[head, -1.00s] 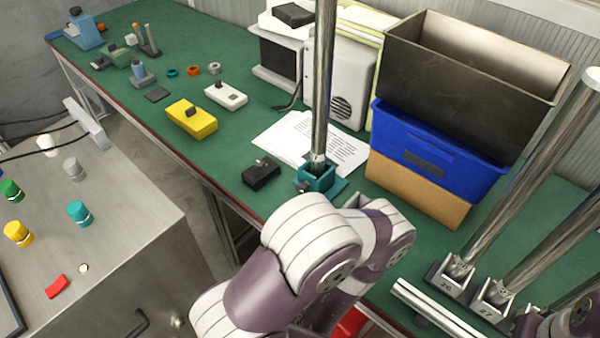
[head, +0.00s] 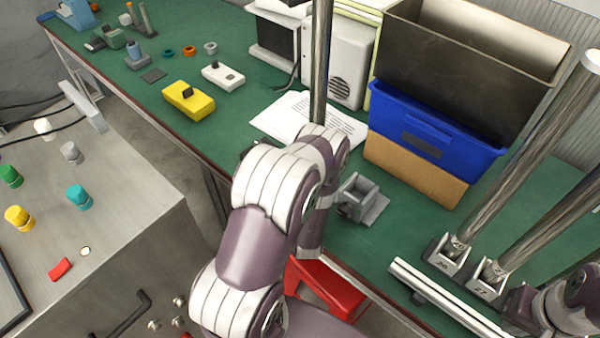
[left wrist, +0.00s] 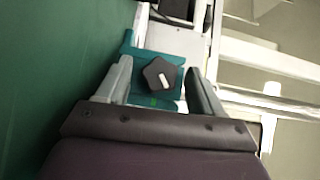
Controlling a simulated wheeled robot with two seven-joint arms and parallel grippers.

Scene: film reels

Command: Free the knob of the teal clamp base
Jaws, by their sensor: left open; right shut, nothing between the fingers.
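The teal clamp base (left wrist: 172,52) shows in the left wrist view. Its dark, several-sided knob (left wrist: 151,71) with a pale mark lies near the middle of the picture. My open left gripper (left wrist: 159,68) has one finger on each side of the knob, with gaps visible; I cannot tell how far above it they are. In the head view my left arm hides the teal base and the left gripper. A tall shiny pole (head: 321,60) rises behind that arm. My right gripper (head: 512,310) is shut and empty at the lower right, partly cut off.
A grey clamp base (head: 362,200) stands just right of my left arm. Two poles in numbered bases (head: 447,256) stand at the right. A blue bin (head: 440,150) sits on a cardboard box behind. A yellow device (head: 187,98) and papers (head: 287,114) lie on the green bench.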

